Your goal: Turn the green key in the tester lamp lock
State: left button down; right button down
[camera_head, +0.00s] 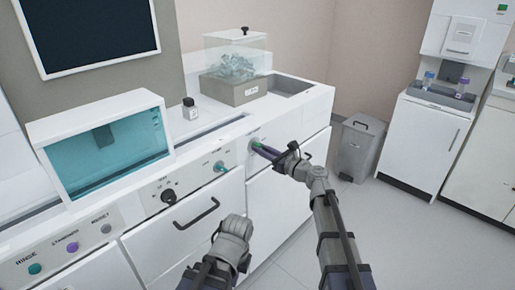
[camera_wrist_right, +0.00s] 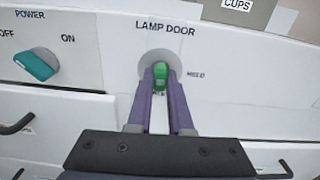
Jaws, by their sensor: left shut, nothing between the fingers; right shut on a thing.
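The green key (camera_wrist_right: 160,75) sits in the round lock (camera_wrist_right: 147,68) under the words LAMP DOOR on the white panel. Its visible part looks roughly upright in the right wrist view. My right gripper (camera_wrist_right: 160,82) is shut on the key, with one purple finger on each side. In the head view the right gripper (camera_head: 264,150) reaches the lock plate (camera_head: 254,141), and its fingers hide the key. My left gripper (camera_head: 228,238) is low in front of the drawers, shut and empty, away from the lock.
A teal power knob (camera_wrist_right: 36,65) is left of the lock, pointing between OFF and ON. A black knob (camera_head: 168,195) and drawer handle (camera_head: 196,213) lie further left. A teal-windowed box (camera_head: 105,150) stands on the counter. A grey bin (camera_head: 357,148) is on the floor beyond.

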jog(key=n, duration=0.2)
jog(key=shift+n, duration=0.4)
jog(key=shift+n, duration=3.2)
